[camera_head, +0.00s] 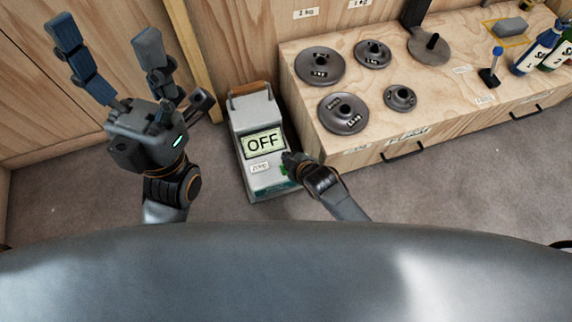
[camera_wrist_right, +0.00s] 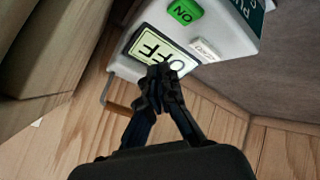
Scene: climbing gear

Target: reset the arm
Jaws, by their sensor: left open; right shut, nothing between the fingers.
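My left gripper (camera_head: 106,62) is raised at the left in the head view, with its fingers spread wide and nothing between them. My right gripper (camera_head: 290,160) is beside the right edge of a grey scale unit (camera_head: 245,117) whose display (camera_head: 264,142) reads OFF. In the right wrist view my right gripper (camera_wrist_right: 160,80) is shut and empty, with its tips in front of the display (camera_wrist_right: 150,50). A green ON button (camera_wrist_right: 184,11) and a white ZERO button (camera_wrist_right: 205,49) show on the unit there. I cannot tell whether the fingertips touch the unit.
A wooden bench (camera_head: 372,148) stands to the right, with several dark weight discs (camera_head: 343,113) on top. A pole with a round base (camera_head: 429,46), a small blue-topped lever (camera_head: 492,68) and bottles (camera_head: 538,49) stand farther right. A wooden post (camera_head: 196,60) is behind the unit. Grey floor is open in front of the bench.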

